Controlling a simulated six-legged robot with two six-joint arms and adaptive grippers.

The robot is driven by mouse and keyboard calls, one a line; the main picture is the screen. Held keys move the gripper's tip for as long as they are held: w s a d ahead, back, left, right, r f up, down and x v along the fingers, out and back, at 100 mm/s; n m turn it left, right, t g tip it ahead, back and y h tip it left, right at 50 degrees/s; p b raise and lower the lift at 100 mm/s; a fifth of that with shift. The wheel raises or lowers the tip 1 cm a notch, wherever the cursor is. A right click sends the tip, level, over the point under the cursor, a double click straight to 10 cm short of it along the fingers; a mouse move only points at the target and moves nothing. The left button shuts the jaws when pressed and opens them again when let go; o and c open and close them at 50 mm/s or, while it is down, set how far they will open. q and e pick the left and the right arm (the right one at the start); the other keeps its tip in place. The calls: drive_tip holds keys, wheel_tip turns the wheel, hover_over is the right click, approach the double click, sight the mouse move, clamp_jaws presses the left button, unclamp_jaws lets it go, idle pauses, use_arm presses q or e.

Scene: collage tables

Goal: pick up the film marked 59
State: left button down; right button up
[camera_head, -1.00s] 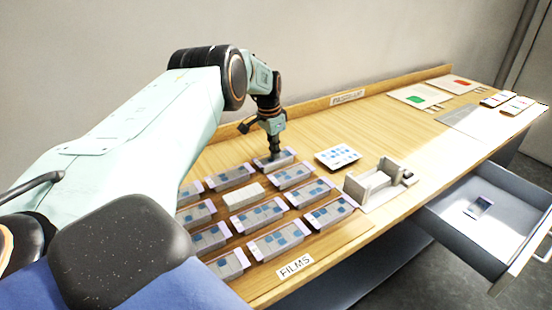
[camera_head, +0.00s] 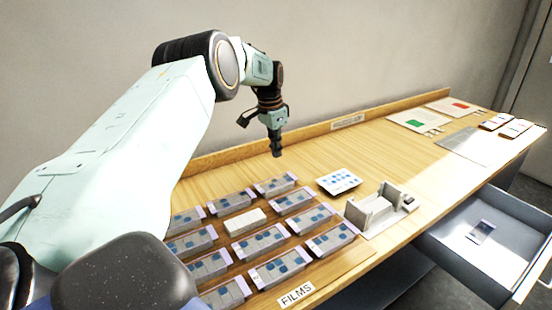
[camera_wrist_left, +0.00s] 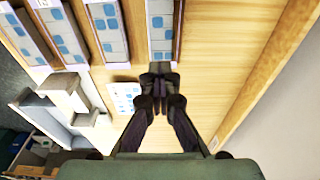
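Several grey film strips with blue squares and pale lavender end tabs lie in rows at the front of the table, such as the back one (camera_head: 275,185) and the front right one (camera_head: 332,240). I cannot read any number, so I cannot tell which is marked 59. My left gripper (camera_head: 277,150) is above the table, just behind and above the back strip. In the left wrist view its fingertips (camera_wrist_left: 160,88) are together, close to the end of a strip (camera_wrist_left: 161,30) in the picture. No film shows hanging from it. My right gripper is not in view.
A plain pale block (camera_head: 245,222) lies among the strips. A card with blue marks (camera_head: 338,182) and a grey fixture (camera_head: 378,210) stand to the right. An open drawer (camera_head: 455,238) holds a small film piece (camera_head: 481,232).

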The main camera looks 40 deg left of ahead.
use_arm(q)
drive_tip(key=c, duration=2.1)
unclamp_jaws()
drive_tip(key=shift+r, duration=0.1)
drive_tip(key=o, duration=1.7)
drive_tip(key=shift+r, duration=0.1)
